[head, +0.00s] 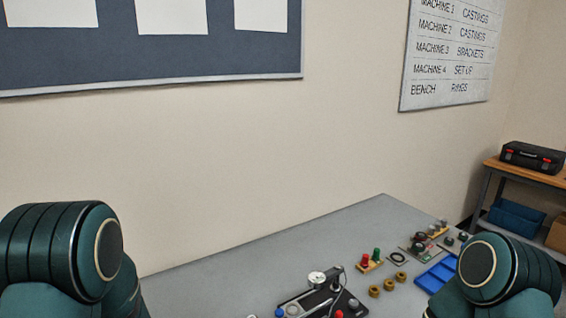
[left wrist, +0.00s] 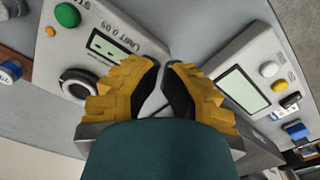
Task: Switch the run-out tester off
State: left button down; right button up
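Two grey instrument boxes show in the left wrist view. The left box (left wrist: 125,28) reads "LIMIT 0.05" and has a small display (left wrist: 103,45), a green button (left wrist: 68,15) and a black round knob (left wrist: 77,84); it may be the run-out tester, but I see no name on it. The right box (left wrist: 262,55) has a larger display (left wrist: 243,90) and white, yellow, black and blue controls. My right gripper is out of view.
In the head view a grey bench (head: 235,275) holds a black-based fixture with a dial (head: 317,279), several brass rings (head: 388,284) and a blue tray (head: 436,274). A shelf (head: 530,174) stands at right. The bench's back left is clear.

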pick_arm(q)
jog(key=shift+f+b, duration=1.35)
jog(key=shift+f, duration=0.35)
dwell(1.1)
notch_tip(320, 180, up, 7)
jog(key=p, duration=0.7)
jog(key=shift+r, duration=0.1)
dwell(0.3)
